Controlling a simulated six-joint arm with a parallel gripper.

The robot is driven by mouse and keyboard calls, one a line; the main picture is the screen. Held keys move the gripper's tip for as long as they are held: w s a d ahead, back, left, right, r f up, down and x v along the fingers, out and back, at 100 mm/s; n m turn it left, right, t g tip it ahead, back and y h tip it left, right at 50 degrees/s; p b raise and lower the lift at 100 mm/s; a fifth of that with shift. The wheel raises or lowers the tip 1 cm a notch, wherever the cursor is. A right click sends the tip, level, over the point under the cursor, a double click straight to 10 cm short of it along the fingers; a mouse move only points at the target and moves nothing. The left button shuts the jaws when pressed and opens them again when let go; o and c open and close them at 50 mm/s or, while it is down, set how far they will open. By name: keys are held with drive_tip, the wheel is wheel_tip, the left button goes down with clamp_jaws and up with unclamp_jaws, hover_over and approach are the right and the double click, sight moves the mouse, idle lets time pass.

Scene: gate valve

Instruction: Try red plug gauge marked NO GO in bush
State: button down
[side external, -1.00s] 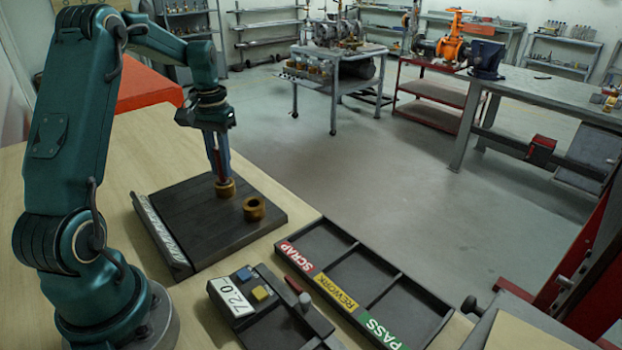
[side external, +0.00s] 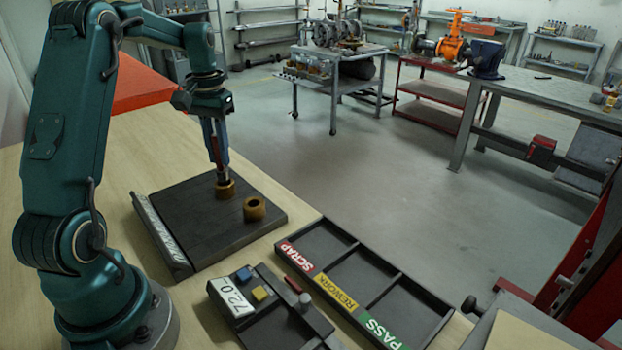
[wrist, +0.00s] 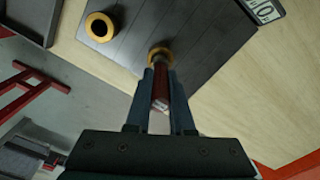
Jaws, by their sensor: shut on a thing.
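My gripper (side external: 219,156) is shut on the red plug gauge (side external: 214,150) and holds it nearly upright above the dark plate (side external: 185,225). In the wrist view the gauge's red handle (wrist: 161,92) lies between the two fingers (wrist: 161,76). The gauge's lower end, greyish in the side view, is at the mouth of a brass bush (side external: 225,188), which also shows in the wrist view (wrist: 160,52). I cannot tell how far the tip is inside. The NO GO marking is not readable. A second brass bush (side external: 255,208) stands apart on the plate, its bore open upward.
A tray (side external: 345,265) with compartments labelled SCRAP, REWORK and PASS lies to the right. A dark holder (side external: 270,312) with a 72.0 display, blue and yellow buttons and a red-handled piece stands in front. Bare plate lies around the bushes.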

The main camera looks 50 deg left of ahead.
drive_tip(key=shift+r, duration=0.35)
drive_tip(key=shift+r, duration=2.4)
